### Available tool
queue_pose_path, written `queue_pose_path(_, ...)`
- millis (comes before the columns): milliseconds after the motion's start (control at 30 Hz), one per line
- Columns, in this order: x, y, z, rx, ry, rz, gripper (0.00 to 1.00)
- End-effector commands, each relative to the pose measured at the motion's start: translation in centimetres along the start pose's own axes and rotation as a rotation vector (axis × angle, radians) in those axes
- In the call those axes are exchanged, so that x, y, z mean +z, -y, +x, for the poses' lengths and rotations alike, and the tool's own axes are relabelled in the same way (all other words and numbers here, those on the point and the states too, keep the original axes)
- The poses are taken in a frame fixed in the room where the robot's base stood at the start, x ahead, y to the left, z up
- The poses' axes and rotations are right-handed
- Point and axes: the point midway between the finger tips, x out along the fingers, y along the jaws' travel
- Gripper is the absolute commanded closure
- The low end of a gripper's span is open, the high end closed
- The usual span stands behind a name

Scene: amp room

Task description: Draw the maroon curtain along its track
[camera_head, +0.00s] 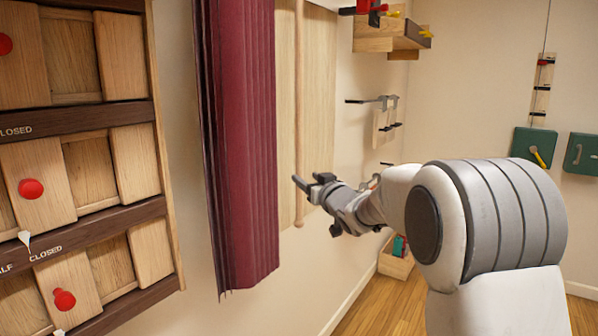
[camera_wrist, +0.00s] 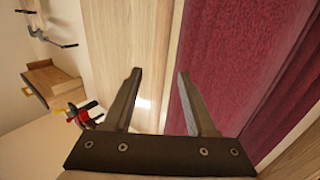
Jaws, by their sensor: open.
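The maroon curtain (camera_head: 240,150) hangs in folds, gathered at the left of a pale wooden wall panel (camera_head: 318,110). It also fills the right of the wrist view (camera_wrist: 225,50). A slim wooden rod (camera_head: 299,90) hangs upright just right of the curtain, its lower end free. My gripper (camera_head: 309,184) is open in front of the rod's lower part, right of the curtain. In the wrist view, a pale wooden strip that looks like the rod (camera_wrist: 165,70) runs between the open fingers (camera_wrist: 160,85). I cannot tell whether either finger touches it. The curtain track is out of view.
A wooden rack of sliding panels with red knobs (camera_head: 32,189) stands at the left. A wooden shelf (camera_head: 388,36) and hooks (camera_head: 385,100) project from the wall at the right. Green boxes (camera_head: 534,147) are on the far wall. Open floor (camera_head: 380,305) shows below.

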Motion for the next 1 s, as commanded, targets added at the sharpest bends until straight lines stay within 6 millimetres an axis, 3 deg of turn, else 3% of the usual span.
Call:
queue_pose_path(200,0.0,0.1,3.5,-0.002,0.001,-0.001,0.43)
queue_pose_path(400,0.0,0.1,5.5,-0.001,0.001,0.0,0.43)
queue_pose_path(867,0.0,0.1,6.4,-0.001,0.0,0.0,0.43)
queue_pose_path(1000,0.0,0.1,6.3,-0.001,0.0,0.0,0.68)
